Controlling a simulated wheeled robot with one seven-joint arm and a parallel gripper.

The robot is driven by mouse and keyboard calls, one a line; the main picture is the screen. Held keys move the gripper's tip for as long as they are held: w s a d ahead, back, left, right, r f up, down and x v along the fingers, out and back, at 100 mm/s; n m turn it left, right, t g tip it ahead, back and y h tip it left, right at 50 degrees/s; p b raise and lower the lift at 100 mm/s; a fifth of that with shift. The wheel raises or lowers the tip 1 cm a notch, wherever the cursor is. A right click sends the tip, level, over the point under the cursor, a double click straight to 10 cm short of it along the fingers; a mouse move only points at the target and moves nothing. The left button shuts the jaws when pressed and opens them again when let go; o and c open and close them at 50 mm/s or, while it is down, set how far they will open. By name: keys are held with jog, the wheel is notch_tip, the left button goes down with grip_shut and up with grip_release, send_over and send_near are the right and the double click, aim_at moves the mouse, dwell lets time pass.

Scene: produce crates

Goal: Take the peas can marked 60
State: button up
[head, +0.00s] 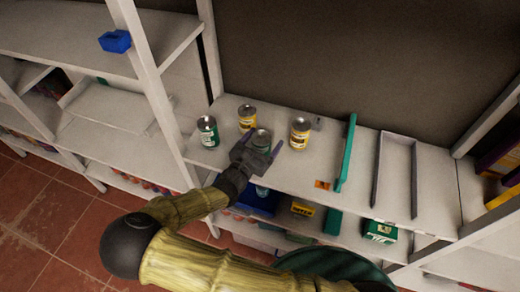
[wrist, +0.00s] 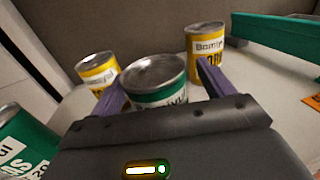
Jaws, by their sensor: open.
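A green can (head: 262,136) stands on the white shelf, between the open fingers of my gripper (head: 262,145). In the wrist view this green can (wrist: 158,95) is upright, with one purple finger on each side of it; I cannot tell whether either touches it. The lower part of its label is hidden by my gripper, and no number can be read on it. A second green can (head: 207,132) stands at the left of the shelf. In the wrist view this can (wrist: 22,145) is cut off at the left edge, and its label appears to show "20".
One yellow can (head: 247,119) stands behind and left of the middle green can, another (head: 300,134) to its right. A white post (head: 148,70) rises at the left.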

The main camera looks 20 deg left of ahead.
jog(key=shift+w+d, duration=0.1)
jog(key=shift+w, duration=0.5)
jog(key=shift+r, duration=0.1)
jog(key=c, duration=1.3)
jog(key=shift+r, duration=0.1)
jog(key=shift+c, duration=0.2)
notch_tip(320, 180, up, 10)
jog(key=shift+f+b, duration=0.1)
jog(key=shift+b, duration=0.4)
